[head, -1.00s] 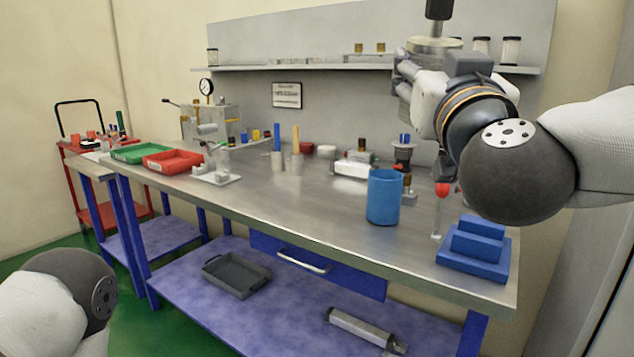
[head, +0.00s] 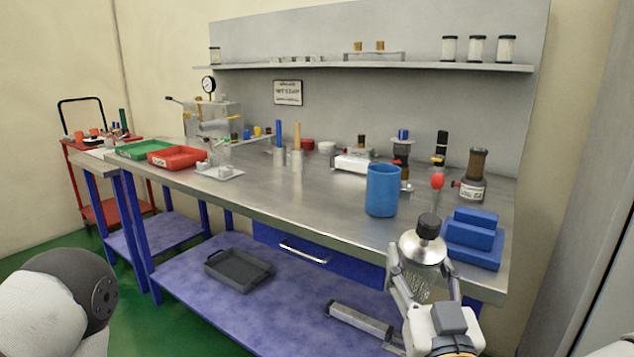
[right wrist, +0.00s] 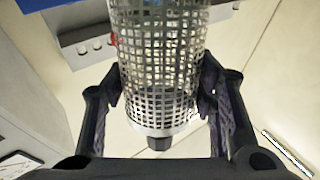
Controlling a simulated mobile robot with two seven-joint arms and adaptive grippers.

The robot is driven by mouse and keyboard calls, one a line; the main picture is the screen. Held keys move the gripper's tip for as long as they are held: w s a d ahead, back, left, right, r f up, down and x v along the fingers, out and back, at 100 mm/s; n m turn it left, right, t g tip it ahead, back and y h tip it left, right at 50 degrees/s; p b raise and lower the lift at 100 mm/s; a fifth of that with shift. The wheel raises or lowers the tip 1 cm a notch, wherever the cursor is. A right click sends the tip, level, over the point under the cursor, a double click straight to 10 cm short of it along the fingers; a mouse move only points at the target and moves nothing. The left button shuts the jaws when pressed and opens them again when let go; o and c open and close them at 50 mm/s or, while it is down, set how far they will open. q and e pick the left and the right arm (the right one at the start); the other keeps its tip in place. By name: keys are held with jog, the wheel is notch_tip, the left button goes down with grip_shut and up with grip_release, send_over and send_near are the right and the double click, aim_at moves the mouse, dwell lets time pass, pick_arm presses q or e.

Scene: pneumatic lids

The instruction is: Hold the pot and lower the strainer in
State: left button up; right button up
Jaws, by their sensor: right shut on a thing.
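The strainer (head: 418,285) is a metal mesh cylinder with a silver cap and a black knob. My right gripper (head: 425,276) is shut on it and holds it knob up, in front of the table's front edge at the right. In the right wrist view the mesh (right wrist: 160,60) sits between the two dark fingers, with the black knob low in the picture. A blue open-topped cup (head: 382,192), which looks like the pot, stands upright on the table, behind and left of the strainer and apart from it. Only a link of my left arm shows; its gripper is out of view.
A stepped blue block (head: 473,240) stands at the table's right front corner. Behind it are a red-topped rod (head: 437,183) and a brown-topped jar (head: 474,177). Red (head: 178,156) and green (head: 143,149) trays lie at the left. The table's front middle is clear.

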jog(key=s+d+f, duration=0.2)
jog(key=s+f, duration=1)
jog(key=s, duration=0.2)
jog(key=shift+s+d, duration=0.2)
jog(key=shift+s, duration=0.2)
